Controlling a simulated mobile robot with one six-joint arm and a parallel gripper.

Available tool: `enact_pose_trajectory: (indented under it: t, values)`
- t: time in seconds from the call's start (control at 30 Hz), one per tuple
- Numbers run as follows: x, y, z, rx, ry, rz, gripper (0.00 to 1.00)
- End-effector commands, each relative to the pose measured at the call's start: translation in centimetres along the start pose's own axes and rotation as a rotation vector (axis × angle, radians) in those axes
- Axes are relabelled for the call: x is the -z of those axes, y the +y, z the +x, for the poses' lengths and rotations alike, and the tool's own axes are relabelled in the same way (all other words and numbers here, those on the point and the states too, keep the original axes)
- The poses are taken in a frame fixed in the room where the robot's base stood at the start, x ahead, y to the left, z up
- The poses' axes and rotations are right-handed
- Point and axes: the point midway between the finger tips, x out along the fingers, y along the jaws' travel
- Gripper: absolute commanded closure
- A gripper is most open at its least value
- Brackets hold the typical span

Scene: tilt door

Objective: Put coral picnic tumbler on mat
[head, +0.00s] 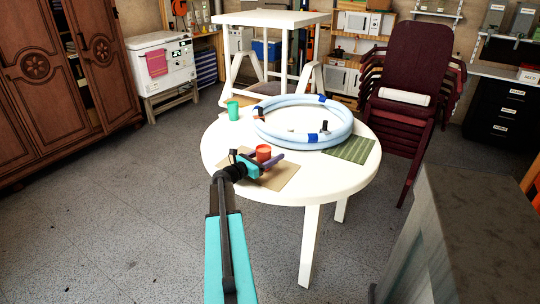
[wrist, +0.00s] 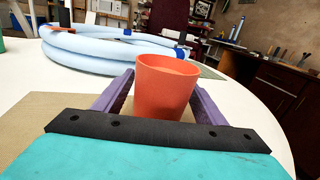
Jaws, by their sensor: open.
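The coral tumbler (head: 263,154) stands upright on a tan sheet (head: 286,178) near the front of the round white table. My gripper (head: 260,162) is open, its purple fingers on either side of the tumbler. In the wrist view the tumbler (wrist: 166,88) sits between the fingers, its lower part hidden by the black bar of my gripper (wrist: 160,100). I cannot tell whether the fingers touch it.
A pale blue coiled ring (head: 338,134) fills the table's far middle, between a teal cup (head: 233,111) and the green mat. The white table (head: 325,185) is clear at its front right. Stacked maroon chairs (head: 408,60) stand behind right.

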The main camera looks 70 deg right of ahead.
Motion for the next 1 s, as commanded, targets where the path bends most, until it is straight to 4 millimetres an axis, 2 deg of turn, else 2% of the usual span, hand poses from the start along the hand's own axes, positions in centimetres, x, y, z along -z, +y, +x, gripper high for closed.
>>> enact_pose_trajectory:
  t: [0.1,0.27,0.8,1.0]
  values:
    - [-0.4,0.0,0.0,0.000,0.000,0.000,0.35]
    - [-0.3,0.0,-1.4,-0.002,0.000,0.000,0.35]
    - [-0.2,-0.1,-9.5,-0.002,0.000,0.000,0.35]
    - [-0.2,-0.1,-11.5,-0.001,0.000,0.000,0.35]
